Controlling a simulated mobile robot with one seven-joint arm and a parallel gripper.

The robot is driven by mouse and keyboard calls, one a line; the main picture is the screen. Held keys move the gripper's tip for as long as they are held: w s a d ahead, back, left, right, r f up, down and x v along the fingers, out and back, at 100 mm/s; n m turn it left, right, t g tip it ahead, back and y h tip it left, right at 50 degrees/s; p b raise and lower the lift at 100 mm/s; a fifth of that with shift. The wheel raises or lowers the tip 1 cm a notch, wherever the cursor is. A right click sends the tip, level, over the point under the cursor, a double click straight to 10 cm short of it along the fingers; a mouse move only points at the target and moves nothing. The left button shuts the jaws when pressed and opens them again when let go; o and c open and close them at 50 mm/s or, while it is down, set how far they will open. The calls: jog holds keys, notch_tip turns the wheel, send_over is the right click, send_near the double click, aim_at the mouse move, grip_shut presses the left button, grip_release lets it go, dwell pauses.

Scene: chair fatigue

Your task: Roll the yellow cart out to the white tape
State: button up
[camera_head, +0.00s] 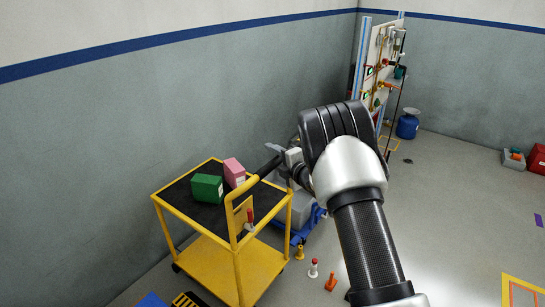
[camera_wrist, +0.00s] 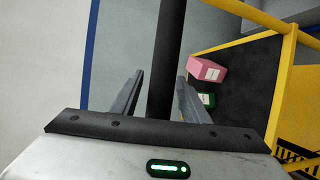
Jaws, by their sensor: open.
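The yellow cart (camera_head: 235,265) stands by the grey wall, with a black top deck, a lower shelf and a raised push handle. A green box (camera_head: 207,188) and a pink box (camera_head: 234,172) sit on its top; they also show in the wrist view, green (camera_wrist: 207,99) and pink (camera_wrist: 206,68). My gripper (camera_head: 273,153) is at the black handle grip (camera_head: 268,168). In the wrist view my gripper (camera_wrist: 160,82) is open, with the black bar (camera_wrist: 171,45) between its fingers. I cannot tell whether they touch it. I cannot make out white tape.
Small red-and-white (camera_head: 313,268), orange (camera_head: 331,282) and yellow (camera_head: 300,250) pieces stand on the floor right of the cart. A blue-and-grey item is partly hidden behind my arm. A tool panel (camera_head: 385,70) and blue container (camera_head: 408,126) stand farther back. Open floor lies at right.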

jog(key=shift+w+a+f, duration=0.1)
jog(key=shift+w+a, duration=0.05)
jog(key=shift+w, duration=0.1)
grip_shut()
